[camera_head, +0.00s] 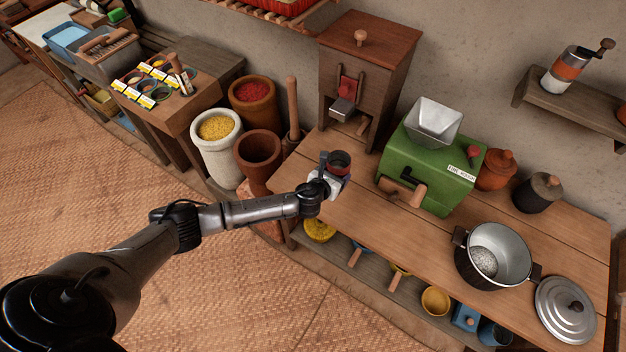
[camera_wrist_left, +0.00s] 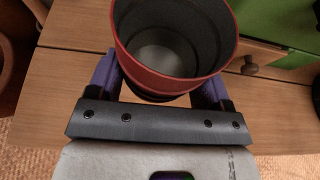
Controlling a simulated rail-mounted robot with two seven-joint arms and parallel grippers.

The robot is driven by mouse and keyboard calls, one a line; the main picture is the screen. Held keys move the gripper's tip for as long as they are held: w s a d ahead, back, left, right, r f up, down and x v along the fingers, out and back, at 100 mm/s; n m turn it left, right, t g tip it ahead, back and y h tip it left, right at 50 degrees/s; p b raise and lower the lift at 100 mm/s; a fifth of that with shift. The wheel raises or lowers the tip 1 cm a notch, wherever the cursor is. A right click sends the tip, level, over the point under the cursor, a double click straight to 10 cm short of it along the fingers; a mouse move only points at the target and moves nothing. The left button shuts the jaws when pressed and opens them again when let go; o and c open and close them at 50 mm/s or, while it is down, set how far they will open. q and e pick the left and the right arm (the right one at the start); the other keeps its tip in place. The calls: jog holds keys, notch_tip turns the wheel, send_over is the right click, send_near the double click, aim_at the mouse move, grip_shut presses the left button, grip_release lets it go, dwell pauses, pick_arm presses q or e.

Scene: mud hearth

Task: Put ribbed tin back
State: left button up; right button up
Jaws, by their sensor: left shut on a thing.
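The ribbed tin (camera_head: 340,158), with a reddish-brown rim and grey inside, is held in my left gripper (camera_head: 333,172) over the left end of the wooden bench (camera_head: 300,185). In the left wrist view the tin (camera_wrist_left: 165,75) stands between the two purple fingers of the gripper (camera_wrist_left: 160,85), open end toward the camera, and looks empty. The fingers are shut on its sides. I cannot tell whether its base touches the bench. My right gripper is not in view.
A wooden mill (camera_head: 362,75) stands behind the tin and a green grinder (camera_head: 425,160) to its right. A pot (camera_head: 500,250) and lid (camera_head: 566,308) are at the bench's right end. A mortar (camera_head: 258,155) stands left of the bench. A wall shelf (camera_head: 570,108) is at upper right.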

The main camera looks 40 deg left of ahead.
pick_arm(q)
jog(key=a+f, duration=0.1)
jog(key=a, duration=0.1)
jog(key=s+a+f+b, duration=0.1)
jog(key=a+f, duration=0.1)
jog(key=a, duration=0.1)
jog(key=a+f+b, duration=0.1)
jog(key=a, duration=0.2)
jog(key=shift+s+f, duration=0.2)
jog(key=shift+f, duration=0.2)
jog(key=shift+f+b, duration=0.9)
jog(key=shift+f, duration=1.15)
jog(key=shift+a, duration=0.1)
jog(key=shift+f, duration=0.1)
jog(key=o, duration=0.9)
